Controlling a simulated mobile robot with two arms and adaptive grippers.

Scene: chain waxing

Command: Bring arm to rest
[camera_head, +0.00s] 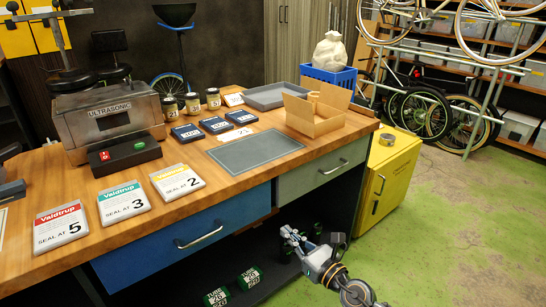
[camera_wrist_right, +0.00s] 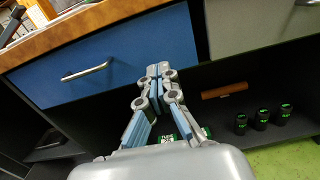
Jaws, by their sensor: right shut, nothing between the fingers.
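My right gripper (camera_head: 290,236) is in front of the workbench, below the tabletop and near the lower shelf, in the head view. In the right wrist view the same gripper (camera_wrist_right: 158,72) has its fingertips together with nothing between them. It points toward the bench front, between the blue drawer (camera_wrist_right: 110,60) and the grey drawer (camera_head: 322,170). My right arm (camera_head: 335,275) comes in from the bottom of the head view. My left gripper does not clearly show in either view.
The wooden workbench (camera_head: 245,192) carries an ultrasonic cleaner (camera_head: 108,115), a grey mat (camera_head: 255,152), a cardboard box (camera_head: 315,115) and sealed packets (camera_head: 178,182). Green-labelled cans (camera_head: 250,278) sit on the lower shelf. A yellow cabinet (camera_head: 390,175) stands right. Green floor (camera_head: 440,240) is open there.

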